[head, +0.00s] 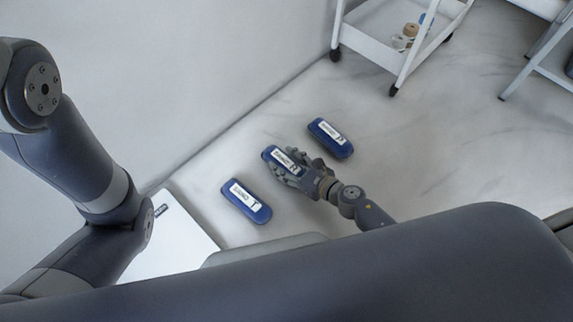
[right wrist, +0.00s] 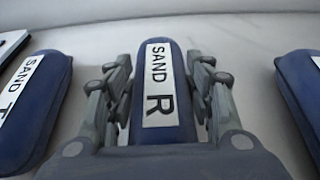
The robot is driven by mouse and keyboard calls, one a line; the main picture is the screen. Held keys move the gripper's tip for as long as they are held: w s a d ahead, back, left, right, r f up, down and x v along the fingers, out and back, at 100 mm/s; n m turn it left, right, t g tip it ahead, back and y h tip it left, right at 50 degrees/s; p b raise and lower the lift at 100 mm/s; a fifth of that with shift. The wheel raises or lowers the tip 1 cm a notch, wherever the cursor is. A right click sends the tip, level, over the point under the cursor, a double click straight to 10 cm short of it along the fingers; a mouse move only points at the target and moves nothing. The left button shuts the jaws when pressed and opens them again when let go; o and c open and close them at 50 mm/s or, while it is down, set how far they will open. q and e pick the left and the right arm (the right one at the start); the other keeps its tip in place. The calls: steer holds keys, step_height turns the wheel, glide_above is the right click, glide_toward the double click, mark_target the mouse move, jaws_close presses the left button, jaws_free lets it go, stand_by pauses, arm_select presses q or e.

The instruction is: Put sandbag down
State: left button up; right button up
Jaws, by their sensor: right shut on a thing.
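Three blue sandbags with white labels show in the head view. The middle sandbag (head: 268,153), labelled "SAND R" in the right wrist view (right wrist: 160,90), is between the fingers of my right gripper (head: 287,167). My right gripper is shut on it, with fingers along both its long sides. Whether this bag touches the floor I cannot tell. A second sandbag (head: 246,201) lies to the lower left and a third sandbag (head: 330,138) to the upper right. Both also show in the right wrist view, at the left (right wrist: 38,105) and right (right wrist: 303,90) edges. My left gripper is out of view.
A white trolley (head: 372,45) on casters, with small rolls on its shelf, stands at the top. A wall (head: 150,80) runs along the left. A white surface (head: 175,240) is at lower left. The floor (head: 470,140) to the right is clear.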

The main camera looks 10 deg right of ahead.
steer(key=shift+w+r, duration=0.1)
steer(key=shift+r, duration=0.1)
steer(key=shift+f, duration=0.1)
steer(key=shift+f, duration=0.15)
steer(key=o, duration=1.5)
steer(key=shift+c, duration=0.2)
steer(key=shift+r, duration=0.25)
steer(key=p+v, duration=0.3)
steer(key=v, duration=0.9)
steer(key=shift+a, duration=0.1)
